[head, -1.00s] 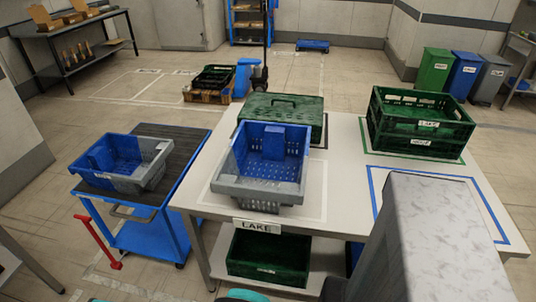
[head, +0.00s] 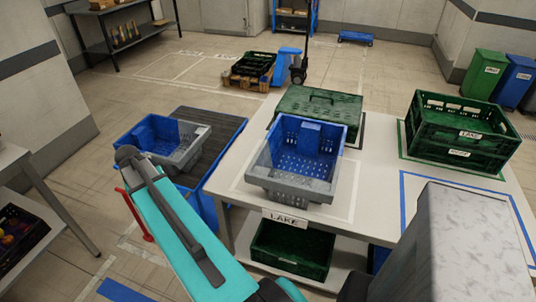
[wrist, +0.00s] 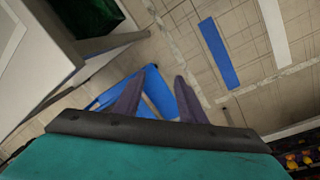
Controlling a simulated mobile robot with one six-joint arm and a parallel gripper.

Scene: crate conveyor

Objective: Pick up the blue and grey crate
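Two blue and grey crates show in the head view. One (head: 291,183) stands upright and open on the white table, over a white outline, in front of a lidded green crate. The other (head: 184,155) sits on the dark top of a blue cart, partly hidden by my teal arm. My gripper (wrist: 157,83) shows in the wrist view with its two dark fingers apart and nothing between them. It points down toward the floor, with blue parts, probably of the cart, beyond the fingers. Neither blue and grey crate can be made out in the wrist view.
The lidded green crate (head: 318,108) and stacked green crates (head: 461,149) stand on the white table (head: 376,182). A green crate (head: 292,263) is on its lower shelf. The blue cart (head: 229,158) is left of the table. Its red handle (head: 134,215) sticks out.

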